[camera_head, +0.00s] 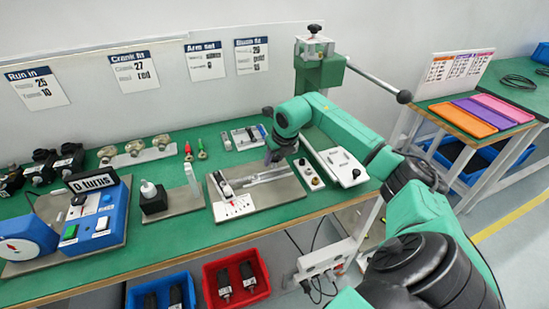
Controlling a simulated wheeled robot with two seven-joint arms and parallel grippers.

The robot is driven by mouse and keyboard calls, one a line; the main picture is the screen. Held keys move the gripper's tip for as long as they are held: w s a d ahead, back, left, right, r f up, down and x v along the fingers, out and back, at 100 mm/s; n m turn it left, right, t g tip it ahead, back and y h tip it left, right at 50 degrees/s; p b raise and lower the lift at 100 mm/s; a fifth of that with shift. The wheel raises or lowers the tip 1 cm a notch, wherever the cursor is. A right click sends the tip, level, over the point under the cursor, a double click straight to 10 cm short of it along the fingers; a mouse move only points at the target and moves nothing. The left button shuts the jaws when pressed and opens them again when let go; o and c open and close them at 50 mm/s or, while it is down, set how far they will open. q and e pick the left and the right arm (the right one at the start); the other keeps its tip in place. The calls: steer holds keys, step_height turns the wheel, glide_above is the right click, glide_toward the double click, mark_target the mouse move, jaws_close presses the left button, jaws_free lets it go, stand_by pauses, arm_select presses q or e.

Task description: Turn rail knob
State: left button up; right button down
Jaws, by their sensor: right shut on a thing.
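The rail fixture is a grey plate (281,196) on the green bench, with a metal rail (265,178) across it and a white labelled block (233,208) at its left end. My right arm reaches in from the right over the bench. My right gripper (271,157) points down at the far side of the rail and is shut on the rail knob. The knob itself is hidden by the gripper, so its angle cannot be told. My left gripper is not in view.
A blue unit with a "0 turns" display (91,182) stands at the left. A small black block with a white-capped bottle (152,197) is left of the fixture. A white panel (344,167) lies under my right forearm. Red (237,280) and blue bins sit below.

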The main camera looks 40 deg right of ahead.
steer(key=n+y+b, duration=0.1)
steer(key=n, duration=0.2)
steer(key=shift+n, duration=0.3)
steer(key=shift+n+y, duration=1)
steer(key=shift+n, duration=1)
steer(key=shift+c, duration=1.9)
jaws_free()
steer(key=shift+r, duration=0.15)
steer(key=v, duration=1.4)
steer(key=shift+w+r, duration=0.15)
steer(key=shift+r, duration=0.15)
